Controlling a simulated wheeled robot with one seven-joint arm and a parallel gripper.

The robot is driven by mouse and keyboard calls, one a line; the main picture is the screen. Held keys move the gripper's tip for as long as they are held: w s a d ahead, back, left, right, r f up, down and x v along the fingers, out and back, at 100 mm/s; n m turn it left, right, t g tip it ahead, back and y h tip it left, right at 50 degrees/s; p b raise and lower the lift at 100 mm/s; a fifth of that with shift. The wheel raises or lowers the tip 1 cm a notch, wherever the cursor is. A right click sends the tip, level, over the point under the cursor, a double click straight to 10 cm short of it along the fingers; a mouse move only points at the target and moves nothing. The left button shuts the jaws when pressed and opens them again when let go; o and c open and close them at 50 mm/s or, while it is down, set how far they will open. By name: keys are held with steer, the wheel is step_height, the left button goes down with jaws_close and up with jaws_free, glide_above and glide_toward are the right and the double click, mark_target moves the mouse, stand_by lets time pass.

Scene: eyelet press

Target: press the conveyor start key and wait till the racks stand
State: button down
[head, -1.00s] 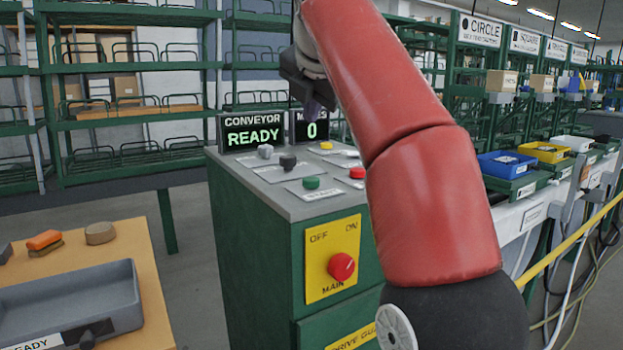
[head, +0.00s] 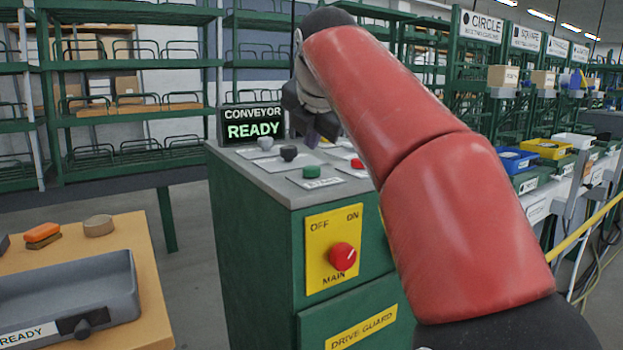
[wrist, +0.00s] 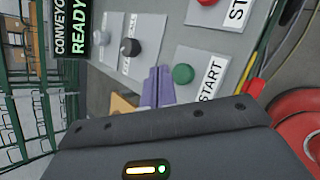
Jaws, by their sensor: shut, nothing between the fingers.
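The green start key (head: 312,171) sits on the top of the green conveyor console, on a plate that reads START in the wrist view (wrist: 183,74). My gripper (head: 322,133) is shut and empty above the console top. In the wrist view its purple fingertips (wrist: 158,78) are together, beside the green key in the picture; I cannot tell the height between them. The conveyor display (head: 252,124) reads READY. The red key (head: 357,163) shows partly behind my arm, and its plate begins with ST in the wrist view. The racks (head: 130,90) stand at the back left.
Black (head: 289,153) and grey (head: 265,143) knobs stand near the green key. The main switch (head: 342,256) is on the console front. A table with a grey tray (head: 75,305) is at the lower left. Bins (head: 507,160) line the right side.

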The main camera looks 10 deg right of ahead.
mark_target(312, 171)
steer(key=shift+f+b, duration=0.45)
steer(key=shift+f, duration=0.45)
steer(key=shift+f, duration=0.1)
stand_by(1.3)
steer(key=shift+f, duration=0.3)
